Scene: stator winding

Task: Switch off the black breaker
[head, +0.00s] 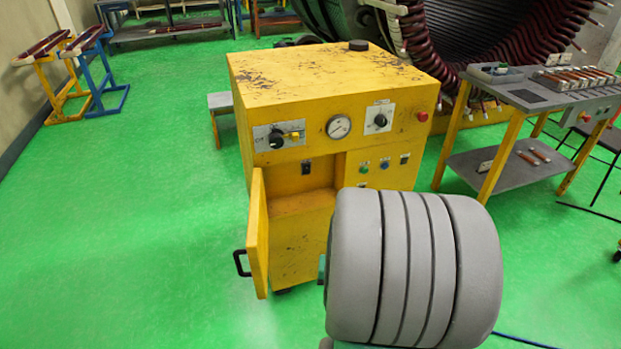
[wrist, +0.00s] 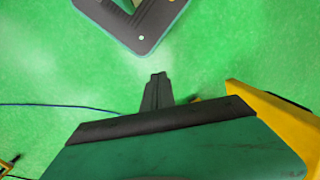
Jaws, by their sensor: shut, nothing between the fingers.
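The black breaker (head: 306,168) is a small dark switch on the back wall of the open recess in the yellow cabinet (head: 270,215). Its lever position is too small to tell. The cabinet's door (head: 257,240) with a black handle (head: 241,263) stands open on the left. My gripper (wrist: 157,76) shows in the wrist view with its fingers together and empty, above the green floor. In the head view my grey arm hides it, in front of the cabinet's lower right. The breaker is not seen in the wrist view.
The cabinet front also has a rotary knob (head: 276,138), a gauge (head: 338,126), a second knob (head: 380,120), a red button (head: 422,116) and small buttons. A workbench (head: 510,95) stands to the right. A yellow part (wrist: 270,108) is close beside my gripper.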

